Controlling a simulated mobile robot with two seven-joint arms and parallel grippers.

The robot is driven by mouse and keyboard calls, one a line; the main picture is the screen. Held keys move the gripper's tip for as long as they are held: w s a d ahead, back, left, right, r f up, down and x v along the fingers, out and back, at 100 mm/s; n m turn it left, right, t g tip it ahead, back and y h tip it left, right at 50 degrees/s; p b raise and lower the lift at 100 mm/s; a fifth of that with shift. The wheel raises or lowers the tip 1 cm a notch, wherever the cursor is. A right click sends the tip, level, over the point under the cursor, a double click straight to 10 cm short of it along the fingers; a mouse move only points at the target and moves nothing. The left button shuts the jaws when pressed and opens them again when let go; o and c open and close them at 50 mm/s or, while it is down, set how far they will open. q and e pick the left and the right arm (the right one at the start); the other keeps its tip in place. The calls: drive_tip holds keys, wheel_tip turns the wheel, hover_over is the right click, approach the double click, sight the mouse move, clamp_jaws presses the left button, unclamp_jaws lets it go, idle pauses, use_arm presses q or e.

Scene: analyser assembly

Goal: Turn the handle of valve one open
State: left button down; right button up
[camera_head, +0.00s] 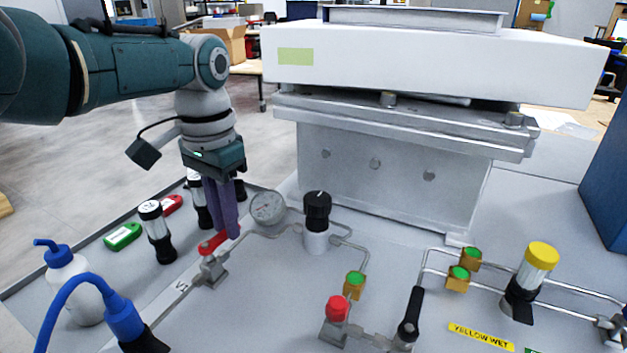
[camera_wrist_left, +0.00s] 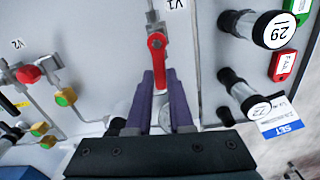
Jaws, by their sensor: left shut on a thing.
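Valve one (camera_head: 213,271) is a small metal valve on a thin pipe, beside a V1 label (camera_head: 183,287). Its red handle (camera_head: 211,243) sits above the valve body, and it also shows in the left wrist view (camera_wrist_left: 157,44). My left gripper (camera_head: 228,236) comes down from above with two purple fingers. It is shut on the free end of the red handle; in the left wrist view the fingertips (camera_wrist_left: 160,78) lie on either side of it. The fingers hide part of the handle in the head view. My right gripper is not in view.
A round gauge (camera_head: 268,208) and a black-topped knob (camera_head: 317,212) stand just right of my left gripper. A white bottle (camera_head: 75,285) stands front left. A large metal housing (camera_head: 385,160) is behind.

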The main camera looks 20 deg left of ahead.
sight(224, 229)
use_arm(q)
drive_tip(key=shift+w+a+n, duration=0.1)
drive_tip(key=shift+a+n, duration=0.1)
drive_tip(key=shift+n, duration=0.5)
drive_tip(key=c, duration=0.8)
unclamp_jaws()
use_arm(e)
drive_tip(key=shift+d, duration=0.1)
use_arm(q)
drive_tip(key=shift+a, duration=0.1)
wheel_tip(224, 229, up, 10)
drive_tip(key=p, duration=0.5)
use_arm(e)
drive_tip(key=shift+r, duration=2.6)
